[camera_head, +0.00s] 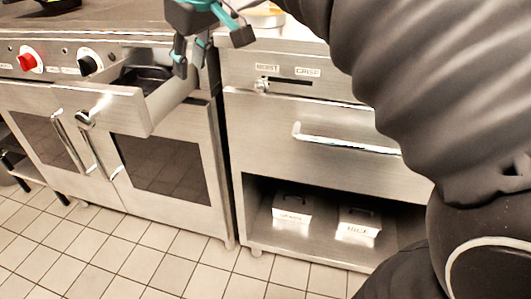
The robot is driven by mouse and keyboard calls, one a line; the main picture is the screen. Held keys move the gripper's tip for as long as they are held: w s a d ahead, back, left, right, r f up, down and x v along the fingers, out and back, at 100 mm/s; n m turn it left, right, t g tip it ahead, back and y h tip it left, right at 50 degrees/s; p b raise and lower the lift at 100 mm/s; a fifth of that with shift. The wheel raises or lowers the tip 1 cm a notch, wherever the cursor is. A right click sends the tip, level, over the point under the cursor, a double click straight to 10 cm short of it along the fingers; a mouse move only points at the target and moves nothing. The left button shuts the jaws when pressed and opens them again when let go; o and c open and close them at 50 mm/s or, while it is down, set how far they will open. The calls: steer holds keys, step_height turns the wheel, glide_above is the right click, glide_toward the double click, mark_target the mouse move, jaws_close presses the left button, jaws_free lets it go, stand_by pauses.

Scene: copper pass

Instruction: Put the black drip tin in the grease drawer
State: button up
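The grease drawer (118,111) is pulled out from the front of the left steel range. A black tin (147,76), which looks like the drip tin, lies inside it, toward the back. The drawer's side wall and front partly hide the tin. My gripper (212,52), black with teal parts, is above and to the right of the drawer. Its fingers are spread, with nothing seen between them. It appears apart from the tin. The top of the gripper is cut off by the picture edge.
Red (32,60) and black (90,63) knobs sit beside the drawer. The right cabinet has a closed drawer with a bar handle (345,140). Its open shelf holds two labelled white boxes (292,208) (358,222). The tiled floor (130,255) in front is clear. My arm covers the right side.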

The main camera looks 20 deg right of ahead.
steer(key=s+d+f+m, duration=0.3)
steer(key=s+f, duration=0.5)
steer(key=f, duration=0.4)
steer(key=s+d+f+m+h, duration=0.1)
steer(key=s+d+f+m, duration=0.2)
steer(key=s+f, duration=0.6)
step_height(320, 180, down, 3)
steer(key=shift+s+d+r+m+t+h, duration=0.1)
steer(key=shift+s+d+m+t+h, duration=0.25)
steer(key=shift+d, duration=0.3)
steer(key=shift+w, duration=0.1)
